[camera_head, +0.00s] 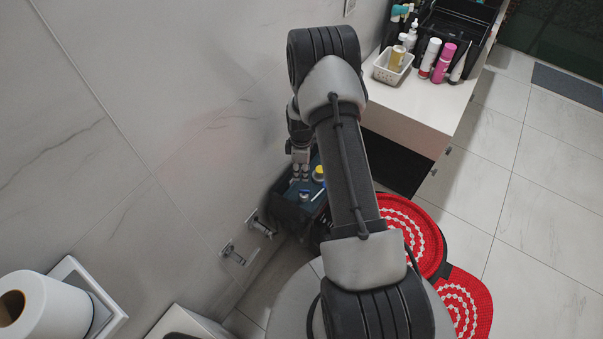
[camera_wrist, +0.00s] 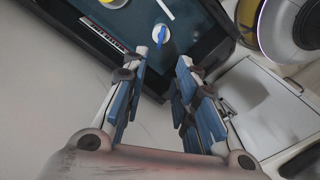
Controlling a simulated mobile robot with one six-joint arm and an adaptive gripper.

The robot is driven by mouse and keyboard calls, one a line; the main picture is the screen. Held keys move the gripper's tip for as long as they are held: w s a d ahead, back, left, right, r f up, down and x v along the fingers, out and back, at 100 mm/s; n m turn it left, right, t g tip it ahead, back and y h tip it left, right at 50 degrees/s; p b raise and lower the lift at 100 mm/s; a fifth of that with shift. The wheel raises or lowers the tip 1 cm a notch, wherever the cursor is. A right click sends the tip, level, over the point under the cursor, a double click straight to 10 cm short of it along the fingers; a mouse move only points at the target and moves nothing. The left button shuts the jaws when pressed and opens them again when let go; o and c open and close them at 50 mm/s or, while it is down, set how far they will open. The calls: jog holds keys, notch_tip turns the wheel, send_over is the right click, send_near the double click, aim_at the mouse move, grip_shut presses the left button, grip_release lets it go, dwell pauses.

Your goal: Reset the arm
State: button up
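My gripper (camera_head: 300,174) hangs from my arm beside the tiled wall in the head view. It points down over a dark bin (camera_head: 284,209). In the wrist view my gripper (camera_wrist: 164,62) has its two blue-padded fingers apart, with nothing between them. The dark bin (camera_wrist: 222,58) lies beyond the fingertips there. I cannot tell how far the fingertips are above the bin.
A blue-and-white item (camera_wrist: 160,35) and a yellow round item (camera_head: 319,173) are in the bin. A counter (camera_head: 428,100) with bottles and a white basket (camera_head: 385,75) stands right. Wall hooks (camera_head: 232,253), a toilet roll (camera_head: 45,308) and red rugs (camera_head: 462,300) are near.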

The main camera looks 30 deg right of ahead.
dwell(0.4)
jog(key=s+a+r+m+t, duration=0.15)
jog(key=a+r, duration=0.25)
jog(key=r, duration=0.6)
jog(key=s+a+r+m, duration=0.1)
jog(key=a+r+m, duration=0.15)
jog(key=r, duration=0.85)
jog(key=s+a+r+m+t, duration=0.15)
jog(key=a+r, duration=0.25)
jog(key=r, duration=0.6)
jog(key=s+a+r+m, duration=0.2)
jog(key=s+a+r, duration=0.2)
jog(key=s, duration=0.6)
jog(key=s+a+r+m+t, duration=0.1)
jog(key=s+a+r, duration=0.4)
jog(key=s, duration=0.6)
jog(key=shift+r+m+t, duration=0.3)
jog(key=shift+r+m, duration=0.35)
jog(key=shift+m, duration=0.2)
jog(key=shift+a, duration=0.15)
